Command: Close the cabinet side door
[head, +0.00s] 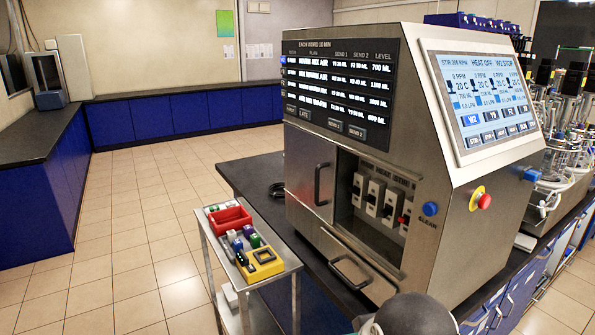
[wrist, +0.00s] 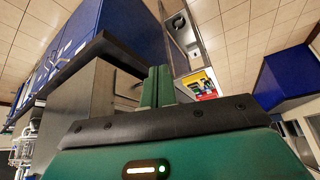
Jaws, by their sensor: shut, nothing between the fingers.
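The steel cabinet (head: 430,215) stands on a dark bench in the head view. Its lower face has a steel door panel (head: 301,180) with a black upright handle (head: 318,185), left of an open bay (head: 372,205) showing several white switch modules. Below is a drawer-like front with a second handle (head: 350,272). I cannot tell for sure which panel is the side door. In the wrist view my gripper (wrist: 158,85) has its green fingers together and empty. The steel cabinet (wrist: 90,95) shows left of them there. I cannot tell whether they touch it.
Glass vessels (head: 560,150) stand right of the cabinet. Tiled floor (head: 140,215) is clear at the left. A red stop button (head: 483,201) sticks out.

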